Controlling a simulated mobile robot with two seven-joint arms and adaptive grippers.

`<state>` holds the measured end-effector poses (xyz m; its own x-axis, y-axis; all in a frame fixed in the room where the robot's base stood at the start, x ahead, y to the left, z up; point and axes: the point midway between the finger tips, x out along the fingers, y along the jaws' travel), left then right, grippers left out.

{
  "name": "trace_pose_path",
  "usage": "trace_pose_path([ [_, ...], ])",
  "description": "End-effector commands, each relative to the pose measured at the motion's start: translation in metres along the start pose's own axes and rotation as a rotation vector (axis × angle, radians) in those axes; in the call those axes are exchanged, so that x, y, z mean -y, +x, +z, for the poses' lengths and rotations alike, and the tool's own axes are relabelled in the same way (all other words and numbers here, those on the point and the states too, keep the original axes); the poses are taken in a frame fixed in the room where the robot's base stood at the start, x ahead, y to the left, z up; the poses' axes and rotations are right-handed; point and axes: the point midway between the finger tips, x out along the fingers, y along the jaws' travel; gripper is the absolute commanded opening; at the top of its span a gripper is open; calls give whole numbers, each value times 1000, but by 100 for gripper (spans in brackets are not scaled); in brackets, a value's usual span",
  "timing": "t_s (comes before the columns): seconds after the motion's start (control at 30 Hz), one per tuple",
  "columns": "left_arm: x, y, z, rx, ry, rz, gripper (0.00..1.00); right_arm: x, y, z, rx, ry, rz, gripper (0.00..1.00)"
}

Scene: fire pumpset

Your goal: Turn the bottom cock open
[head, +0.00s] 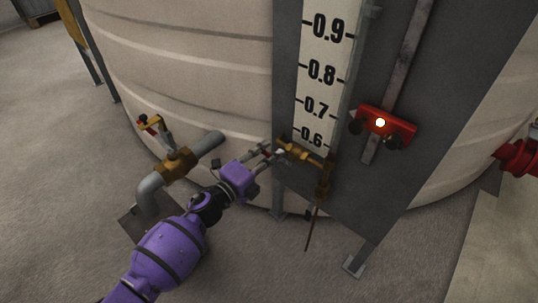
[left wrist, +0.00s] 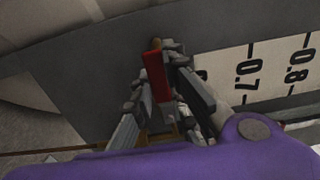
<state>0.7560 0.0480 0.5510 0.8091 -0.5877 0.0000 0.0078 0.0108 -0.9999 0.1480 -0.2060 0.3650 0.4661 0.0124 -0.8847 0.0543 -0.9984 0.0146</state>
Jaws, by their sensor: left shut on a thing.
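The bottom cock (head: 302,152) is a brass fitting at the foot of the white level gauge, just under the 0.6 mark in the head view. My left gripper (head: 279,149) reaches it from the left, with its fingers at the cock's left end. In the left wrist view, the cock's red handle (left wrist: 157,76) lies between the fingers of the left gripper (left wrist: 162,58), which are shut on it. The handle is mostly hidden by the fingers in the head view. My right gripper is not in view.
A brass valve (head: 176,163) on a grey pipe stands left of my left arm, close to it. A red bracket with a lit lamp (head: 385,124) sits right of the gauge scale (head: 322,75). A thin brass drain tube (head: 316,215) hangs below the cock. The large pale tank (head: 190,70) stands behind.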

Motion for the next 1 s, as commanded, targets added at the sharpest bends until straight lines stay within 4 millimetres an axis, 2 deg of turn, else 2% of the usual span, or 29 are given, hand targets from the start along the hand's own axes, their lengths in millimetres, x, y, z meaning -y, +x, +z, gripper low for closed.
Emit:
trace_pose_path([
  [0.1, -1, 0, 0, -1, 7, 2, 0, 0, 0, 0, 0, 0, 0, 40],
  [0.13, -1, 0, 0, -1, 7, 2, 15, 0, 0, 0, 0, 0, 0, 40],
  [0.3, 0, 0, 0, -1, 5, 1, 34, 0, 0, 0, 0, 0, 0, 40],
  [0.67, -1, -6, 0, 0, 2, 2, 34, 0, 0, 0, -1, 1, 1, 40],
  [0.77, -1, -19, 1, 0, 3, 2, 34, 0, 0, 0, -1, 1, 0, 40],
  [1.0, -1, -70, 0, 0, 3, 3, 34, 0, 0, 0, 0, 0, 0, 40],
])
